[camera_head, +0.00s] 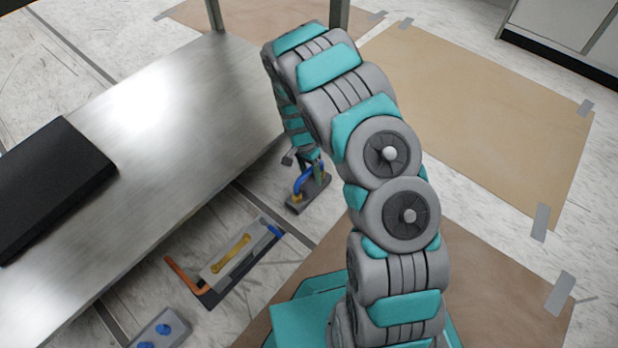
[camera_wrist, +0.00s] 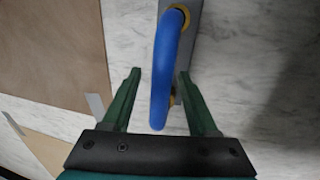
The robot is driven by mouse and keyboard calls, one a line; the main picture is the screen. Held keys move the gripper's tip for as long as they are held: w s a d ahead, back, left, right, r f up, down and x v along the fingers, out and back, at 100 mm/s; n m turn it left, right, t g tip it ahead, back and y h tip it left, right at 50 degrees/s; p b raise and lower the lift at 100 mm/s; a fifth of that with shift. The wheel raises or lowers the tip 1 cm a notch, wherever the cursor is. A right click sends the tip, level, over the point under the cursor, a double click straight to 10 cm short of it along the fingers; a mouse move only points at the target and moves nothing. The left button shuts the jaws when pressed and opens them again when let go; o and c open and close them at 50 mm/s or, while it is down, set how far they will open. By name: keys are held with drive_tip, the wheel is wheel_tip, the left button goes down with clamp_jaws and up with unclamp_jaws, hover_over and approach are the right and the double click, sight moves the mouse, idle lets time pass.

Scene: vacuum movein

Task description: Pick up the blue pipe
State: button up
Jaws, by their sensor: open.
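The blue pipe (camera_head: 303,178) is a curved tube with yellow ends, standing on a small grey base (camera_head: 316,192) on the floor near the table's right edge. In the wrist view the blue pipe (camera_wrist: 165,65) runs down the picture between the two green fingers of my gripper (camera_wrist: 158,95). My gripper is open, with one finger on each side of the pipe and a gap on the left. The right finger looks close to the pipe; I cannot tell whether it touches. In the head view the gripper is partly hidden by my arm and the pipe.
A metal table (camera_head: 160,130) with a black flat object (camera_head: 50,180) fills the left. On the floor lie a tray with a yellow handle (camera_head: 230,254), an orange pipe (camera_head: 188,276) and a grey block with blue knobs (camera_head: 163,329). Brown sheets (camera_head: 470,110) cover the floor at right.

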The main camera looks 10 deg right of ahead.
drive_tip(key=shift+s+d+f, duration=0.1)
drive_tip(key=shift+f, duration=0.6)
clamp_jaws()
